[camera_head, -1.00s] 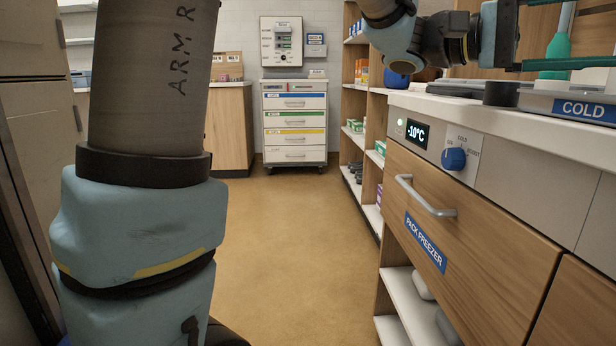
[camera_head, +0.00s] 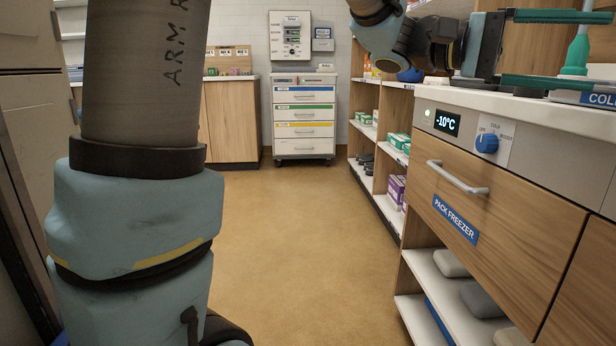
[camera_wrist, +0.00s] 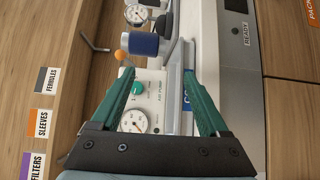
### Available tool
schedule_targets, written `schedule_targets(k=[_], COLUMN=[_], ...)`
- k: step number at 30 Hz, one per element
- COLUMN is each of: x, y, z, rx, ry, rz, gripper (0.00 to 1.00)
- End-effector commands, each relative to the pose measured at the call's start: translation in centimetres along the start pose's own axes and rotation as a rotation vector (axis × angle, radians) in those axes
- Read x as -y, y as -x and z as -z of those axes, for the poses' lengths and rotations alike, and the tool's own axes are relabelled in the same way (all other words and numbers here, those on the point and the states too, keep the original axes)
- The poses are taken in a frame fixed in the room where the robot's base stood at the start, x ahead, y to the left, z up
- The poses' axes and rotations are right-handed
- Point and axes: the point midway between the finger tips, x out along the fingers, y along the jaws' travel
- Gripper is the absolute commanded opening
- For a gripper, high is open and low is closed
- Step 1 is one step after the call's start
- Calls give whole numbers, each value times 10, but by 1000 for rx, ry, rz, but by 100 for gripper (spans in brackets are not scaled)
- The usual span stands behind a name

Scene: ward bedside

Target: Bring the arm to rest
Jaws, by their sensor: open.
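My gripper (camera_head: 596,50) is at the upper right of the head view, above the counter over the pack freezer. Its two green fingers stand wide apart and point right. In the wrist view my gripper (camera_wrist: 158,78) is open, with nothing held between the fingers. A panel with a green knob and a round gauge (camera_wrist: 133,121) shows behind the fingers; I cannot tell its distance. My upper arm, marked ARM R, fills the left of the head view. My forearm comes in from the top edge.
The pack freezer drawer (camera_head: 490,190) is shut, under the white counter edge (camera_head: 470,98). A blue COLD label (camera_head: 600,99) sits near the lower finger. Open shelves (camera_head: 385,150) line the right. A drawer cart (camera_head: 303,118) stands at the back. The middle floor (camera_head: 290,240) is clear.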

Motion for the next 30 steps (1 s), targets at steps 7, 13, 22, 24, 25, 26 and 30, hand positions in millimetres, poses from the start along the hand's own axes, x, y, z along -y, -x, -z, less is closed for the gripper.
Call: schedule_targets(k=[7,13,22,24,25,26,30], x=[52,116,260,289,300,310,346], y=[25,63,190,226,240,254,311], z=[8,10,-27,-45,-54,-62,-98], rx=[-84,-185,-418,-468,-486,-505,-568], ry=[83,179,374,405,415,423,434], rz=[157,349,831,953,1004,1051,1245], gripper=[78,78,78,78,78,78,78])
